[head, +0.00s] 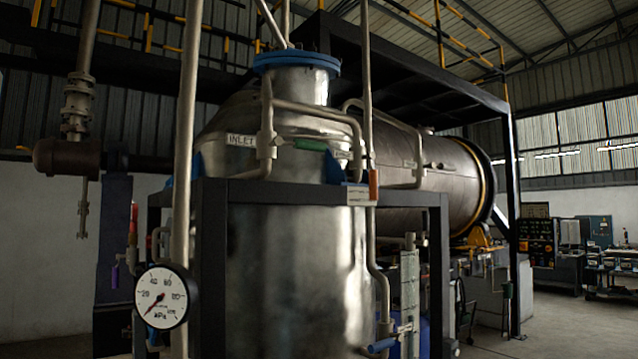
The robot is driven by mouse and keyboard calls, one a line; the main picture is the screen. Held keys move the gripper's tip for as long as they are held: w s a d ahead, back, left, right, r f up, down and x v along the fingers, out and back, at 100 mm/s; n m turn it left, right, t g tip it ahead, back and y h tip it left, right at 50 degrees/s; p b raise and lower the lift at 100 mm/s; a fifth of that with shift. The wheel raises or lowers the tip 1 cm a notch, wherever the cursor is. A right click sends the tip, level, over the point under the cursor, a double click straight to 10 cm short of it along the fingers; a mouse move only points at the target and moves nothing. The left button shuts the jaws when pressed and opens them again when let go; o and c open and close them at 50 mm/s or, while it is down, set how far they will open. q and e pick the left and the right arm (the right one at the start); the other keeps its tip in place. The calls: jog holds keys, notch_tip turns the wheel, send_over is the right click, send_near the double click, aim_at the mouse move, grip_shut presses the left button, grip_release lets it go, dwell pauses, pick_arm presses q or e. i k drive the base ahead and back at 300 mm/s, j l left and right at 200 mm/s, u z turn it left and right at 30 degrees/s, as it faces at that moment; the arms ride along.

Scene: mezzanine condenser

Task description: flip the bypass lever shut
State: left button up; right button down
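I cannot tell for sure which handle is the bypass lever. A green lever handle (312,145) lies roughly level on the pipework at the top of the steel vessel (290,270). An orange-red handle (373,185) hangs upright beside a small label plate (359,194) too small to read. A blue handle (381,345) sits low on the pipe right of the vessel. A red handle (134,217) stands upright at the left, with a purple one (115,276) below it. Neither gripper is in view.
A pressure gauge (162,297) is close at the front left, beside a tall vertical pipe (187,130). A dark frame (212,270) surrounds the vessel. An "INLET" plate (241,140) is on the upper pipe. Open floor (575,325) lies at the right, before a control cabinet (537,240).

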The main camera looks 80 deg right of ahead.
aim_at(373, 173)
jog(key=z, duration=2.85)
